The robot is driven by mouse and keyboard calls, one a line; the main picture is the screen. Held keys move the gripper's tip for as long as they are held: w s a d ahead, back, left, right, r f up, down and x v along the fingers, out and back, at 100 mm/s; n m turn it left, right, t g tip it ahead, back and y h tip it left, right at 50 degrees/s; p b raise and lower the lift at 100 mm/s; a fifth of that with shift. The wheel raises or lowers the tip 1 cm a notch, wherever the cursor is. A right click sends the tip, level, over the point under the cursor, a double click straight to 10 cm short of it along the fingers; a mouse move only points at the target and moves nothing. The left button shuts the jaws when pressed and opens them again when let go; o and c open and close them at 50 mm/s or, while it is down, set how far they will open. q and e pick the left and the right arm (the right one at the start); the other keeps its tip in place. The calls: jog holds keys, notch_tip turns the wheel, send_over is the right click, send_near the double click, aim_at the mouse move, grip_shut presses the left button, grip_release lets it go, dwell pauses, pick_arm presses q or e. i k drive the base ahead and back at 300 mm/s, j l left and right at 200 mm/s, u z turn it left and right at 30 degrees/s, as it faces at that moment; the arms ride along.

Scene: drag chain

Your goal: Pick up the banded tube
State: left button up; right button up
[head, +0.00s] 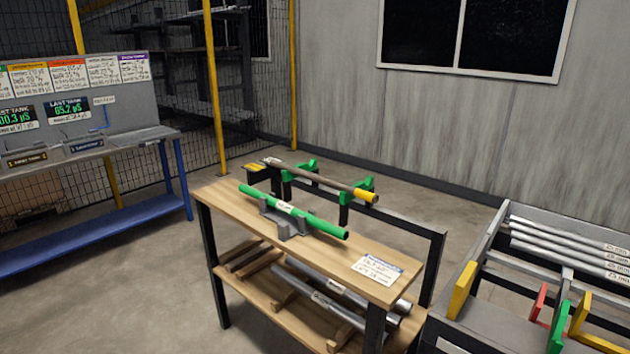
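A dark grey-brown tube (318,178) with a yellow band near its right end and a pale label near its left end rests across two green holders (358,190) behind the wooden bench top. A green tube (320,223) with a pale label at its middle lies in a grey cradle (285,226) on the bench top. The yellow-banded tube looks like the banded tube. Neither of my grippers is in view, and nothing is touching either tube.
The wooden bench (225,194) has a card (377,268) on top and several metal tubes on its lower shelf. A grey rack (492,245) with several silver tubes stands at the right. A blue-framed table (180,175) stands at the left. Grey floor lies between.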

aim_at(364, 195)
jog(key=z, duration=0.75)
jog(key=i+j+z, duration=0.1)
jog(key=j+z, duration=0.15)
jog(key=z, duration=0.25)
jog(key=j+z, duration=0.25)
jog(key=z, duration=0.2)
jog(key=j+z, duration=0.3)
jog(key=k+j+z, duration=0.1)
jog(key=j+z, duration=0.15)
jog(key=j, duration=0.2)
jog(key=k+j+z, duration=0.15)
jog(key=j, duration=0.25)
jog(key=j+z, duration=0.2)
jog(key=j, duration=0.15)
jog(key=k+j, duration=0.15)
jog(key=j, duration=0.25)
jog(key=k+j+z, duration=0.1)
jog(key=j, duration=0.3)
